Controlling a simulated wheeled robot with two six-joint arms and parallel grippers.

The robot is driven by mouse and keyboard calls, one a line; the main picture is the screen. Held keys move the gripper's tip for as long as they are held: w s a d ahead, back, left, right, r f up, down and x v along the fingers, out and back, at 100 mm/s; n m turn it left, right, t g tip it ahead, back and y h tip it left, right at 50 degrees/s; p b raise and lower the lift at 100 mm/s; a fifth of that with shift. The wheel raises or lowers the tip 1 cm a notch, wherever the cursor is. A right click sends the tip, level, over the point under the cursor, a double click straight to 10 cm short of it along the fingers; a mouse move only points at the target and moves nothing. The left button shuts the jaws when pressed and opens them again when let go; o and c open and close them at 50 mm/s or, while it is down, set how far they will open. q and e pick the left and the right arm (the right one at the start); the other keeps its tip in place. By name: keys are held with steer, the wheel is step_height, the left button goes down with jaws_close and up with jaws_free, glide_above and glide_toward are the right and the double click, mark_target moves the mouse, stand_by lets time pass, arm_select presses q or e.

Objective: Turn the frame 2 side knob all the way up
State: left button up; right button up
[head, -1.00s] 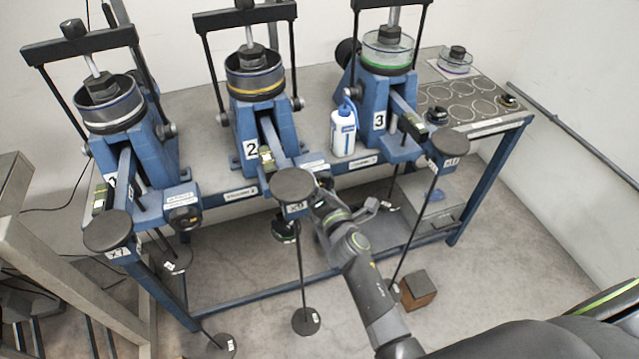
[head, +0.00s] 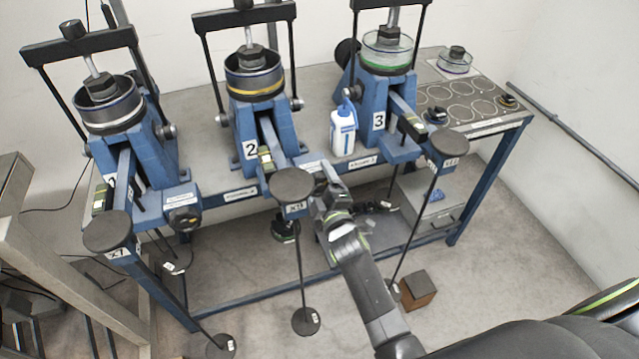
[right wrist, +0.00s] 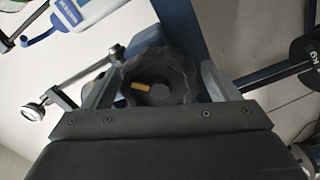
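Frame 2 (head: 247,120) is the middle blue lever frame, marked with a 2, on the bench. Its side knob is hidden behind my right gripper (head: 325,190) in the head view. In the right wrist view the black ribbed knob (right wrist: 165,88) with a yellow mark on its face sits between the two fingers of my right gripper (right wrist: 161,75). The fingers lie close against both sides of the knob, with no clear gap, and appear shut on it. My left gripper is in neither view.
A round black weight (head: 292,184) hangs at frame 2's lever end, just left of my right gripper. A white bottle (head: 343,133) stands behind it, beside frame 3 (head: 376,105). Frame 1 (head: 140,150) stands at the left. A brown block (head: 418,290) lies on the floor.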

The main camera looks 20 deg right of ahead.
steer(key=shift+s, duration=0.15)
steer(key=shift+s+r+p, duration=0.1)
steer(key=shift+s+p, duration=0.25)
steer(key=s+p, duration=0.2)
steer(key=s, duration=0.2)
steer(key=shift+s, duration=0.6)
steer(key=shift+d, duration=0.1)
